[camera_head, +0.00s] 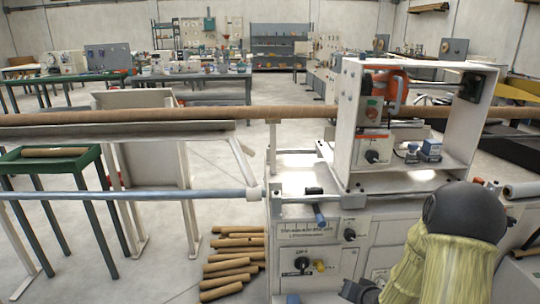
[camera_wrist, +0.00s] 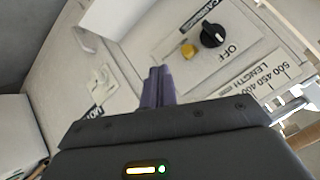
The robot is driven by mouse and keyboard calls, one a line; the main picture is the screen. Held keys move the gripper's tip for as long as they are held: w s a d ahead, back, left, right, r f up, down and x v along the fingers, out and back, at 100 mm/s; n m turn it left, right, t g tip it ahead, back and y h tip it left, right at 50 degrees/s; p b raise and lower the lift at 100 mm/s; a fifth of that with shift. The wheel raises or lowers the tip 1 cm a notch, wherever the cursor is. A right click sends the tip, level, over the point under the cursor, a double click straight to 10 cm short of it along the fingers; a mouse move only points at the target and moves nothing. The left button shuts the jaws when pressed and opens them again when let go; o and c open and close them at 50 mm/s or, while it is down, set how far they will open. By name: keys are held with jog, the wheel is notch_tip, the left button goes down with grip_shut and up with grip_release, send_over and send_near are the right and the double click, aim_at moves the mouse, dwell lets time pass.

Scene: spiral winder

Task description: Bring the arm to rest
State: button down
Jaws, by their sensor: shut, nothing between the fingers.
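My gripper shows in the wrist view (camera_wrist: 157,86) with its two dark fingers closed together and nothing between them. It points at the pale front panel of the winder (camera_wrist: 130,75). A black OFF knob (camera_wrist: 213,35) and a yellow button (camera_wrist: 188,50) sit on that panel, apart from the fingertips. In the head view, my arm is at the lower right, in front of the winder's cabinet (camera_head: 385,232). The gripper's fingertips are not clear there. The black knob (camera_head: 302,264) and yellow button (camera_head: 320,265) also show in the head view.
A long brown tube (camera_head: 170,115) runs across the winder at the back. A metal bar (camera_head: 120,194) extends left from the cabinet. Cut brown tubes (camera_head: 232,262) lie stacked on the floor. A green table (camera_head: 85,165) stands at the left.

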jog(key=s+a+r+n+g+h, duration=0.1)
jog(key=s+a+r+n+g, duration=0.25)
jog(key=s, duration=0.55)
jog(key=s+a+r+n+g+h, duration=0.1)
jog(key=s+a+r+g, duration=0.25)
jog(key=s+r, duration=0.45)
jog(key=w+p+v, duration=0.2)
jog(key=p+v, duration=1.1)
jog(key=p, duration=0.1)
jog(key=w+r+p+v, duration=0.1)
jog(key=w+p+v, duration=0.2)
jog(key=p+v, duration=1.1)
jog(key=shift+a+p, duration=0.2)
jog(key=shift+p, duration=0.35)
jog(key=shift+r, duration=0.15)
